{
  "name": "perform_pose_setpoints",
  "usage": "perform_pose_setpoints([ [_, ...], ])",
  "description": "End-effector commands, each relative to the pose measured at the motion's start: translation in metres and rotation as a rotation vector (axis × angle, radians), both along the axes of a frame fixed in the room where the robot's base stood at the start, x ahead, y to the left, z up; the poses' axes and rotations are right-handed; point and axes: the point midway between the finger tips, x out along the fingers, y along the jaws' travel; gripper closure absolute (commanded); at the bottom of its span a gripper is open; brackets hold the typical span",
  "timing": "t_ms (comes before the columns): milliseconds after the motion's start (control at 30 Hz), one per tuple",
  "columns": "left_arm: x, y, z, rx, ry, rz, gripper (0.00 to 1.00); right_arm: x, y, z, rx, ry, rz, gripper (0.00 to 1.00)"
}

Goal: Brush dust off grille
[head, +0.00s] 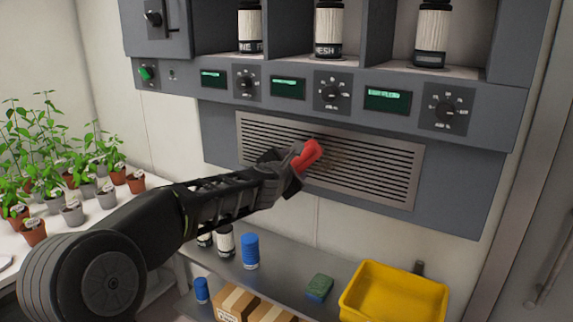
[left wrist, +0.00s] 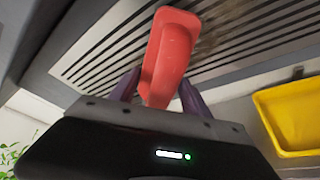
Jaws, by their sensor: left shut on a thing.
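The grille (head: 385,172) is a slatted metal panel on the grey unit's lower face. A brownish dust patch (head: 335,160) shows on its slats near the middle, and also in the left wrist view (left wrist: 212,35). My left gripper (head: 290,172) is in front of the grille's left half, shut on a red brush (head: 307,155). In the left wrist view the red brush (left wrist: 170,55) stands up between the fingers against the slats. Its bristles are hidden, so I cannot tell whether they touch the grille. My right gripper is not in view.
Control knobs and displays (head: 332,92) sit above the grille. Potted seedlings (head: 70,180) stand on the left bench.

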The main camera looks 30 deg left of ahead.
Motion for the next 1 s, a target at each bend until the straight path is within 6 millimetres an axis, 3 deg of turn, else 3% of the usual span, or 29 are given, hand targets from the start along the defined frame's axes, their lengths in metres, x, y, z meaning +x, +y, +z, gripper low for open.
perform_pose_setpoints([
  [333,0.001,-0.003,0.001,0.000,-0.001,-0.004,0.89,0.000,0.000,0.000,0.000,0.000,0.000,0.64],
  [700,0.002,-0.032,0.001,0.001,-0.001,-0.006,0.89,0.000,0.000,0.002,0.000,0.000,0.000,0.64],
  [1000,0.002,-0.037,0.001,0.000,-0.001,-0.004,0.89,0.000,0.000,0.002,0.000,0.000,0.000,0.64],
])
